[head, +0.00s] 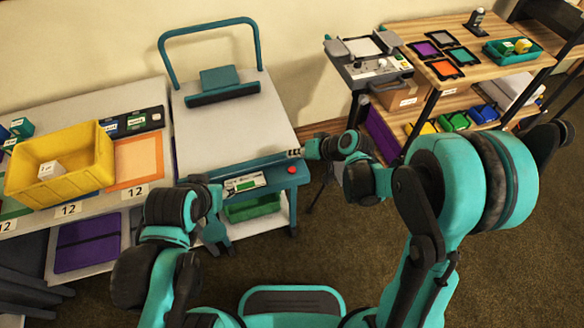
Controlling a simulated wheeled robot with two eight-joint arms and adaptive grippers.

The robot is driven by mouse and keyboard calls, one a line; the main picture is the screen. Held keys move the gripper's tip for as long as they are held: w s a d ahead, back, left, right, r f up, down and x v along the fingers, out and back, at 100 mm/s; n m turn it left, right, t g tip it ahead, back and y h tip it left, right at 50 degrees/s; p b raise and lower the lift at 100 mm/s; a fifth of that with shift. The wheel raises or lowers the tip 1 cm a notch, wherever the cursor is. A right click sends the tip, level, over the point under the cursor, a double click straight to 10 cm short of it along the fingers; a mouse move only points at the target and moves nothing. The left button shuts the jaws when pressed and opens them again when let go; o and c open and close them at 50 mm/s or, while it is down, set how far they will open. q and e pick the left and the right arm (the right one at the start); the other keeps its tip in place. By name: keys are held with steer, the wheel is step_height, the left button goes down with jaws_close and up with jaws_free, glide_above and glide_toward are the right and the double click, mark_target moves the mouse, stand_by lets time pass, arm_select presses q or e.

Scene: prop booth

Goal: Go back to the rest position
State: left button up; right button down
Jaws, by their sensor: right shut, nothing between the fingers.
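My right gripper (297,153) reaches in from the right. It is shut and empty, and its tip is near the front right corner of the white-topped workstation (235,125). My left arm is bent at lower left, with its wrist in front of the workstation's front edge. My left gripper (215,240) points down in front of the lower shelf. It is small and partly hidden by its own arm, so its fingers cannot be read.
A yellow bin (60,170) holding a white box stands on the left table beside an orange mat (139,160). A wooden rack (470,55) with coloured trays stands at right, next to a grey cart (368,68). Carpet (275,275) is open below.

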stand_by(0.4)
steer(key=s+d+r+m+t+h, duration=0.1)
steer(key=s+d+r+h, duration=0.2)
steer(key=s+d+r, duration=0.2)
steer(key=s+d+r+h, duration=0.4)
steer(key=s+d+r, duration=0.1)
steer(key=s+d, duration=0.7)
steer(key=shift+s+r+m+t, duration=0.35)
steer(key=shift+s+m+t, duration=0.05)
steer(key=shift+s, duration=0.4)
